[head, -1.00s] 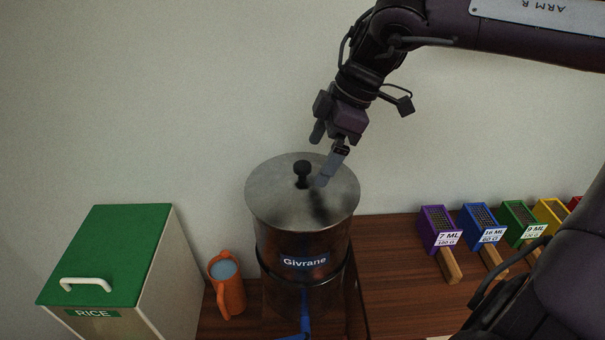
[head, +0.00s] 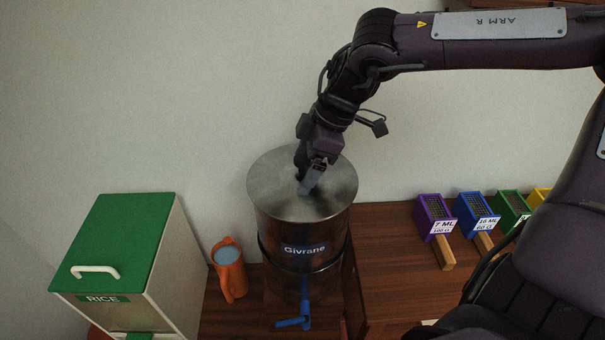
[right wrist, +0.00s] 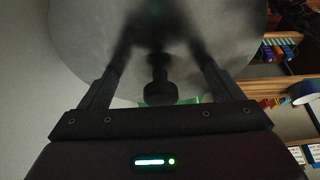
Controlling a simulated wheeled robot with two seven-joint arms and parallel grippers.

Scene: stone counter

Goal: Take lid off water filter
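The water filter (head: 303,249) is a dark metal cylinder labelled Givrane with a blue tap at its base. Its round grey metal lid (head: 278,193) sits on top. My right gripper (head: 305,184) is at the middle of the lid and hides the knob in the head view. In the right wrist view, the black lid knob (right wrist: 160,82) stands between the two open fingers (right wrist: 158,85), with a gap on each side. The lid (right wrist: 90,40) fills the upper part of that view. My left gripper is not in view.
A rice bin (head: 125,245) with a green lid and an orange jug (head: 231,272) stand left of the filter. A pale wall is close behind.

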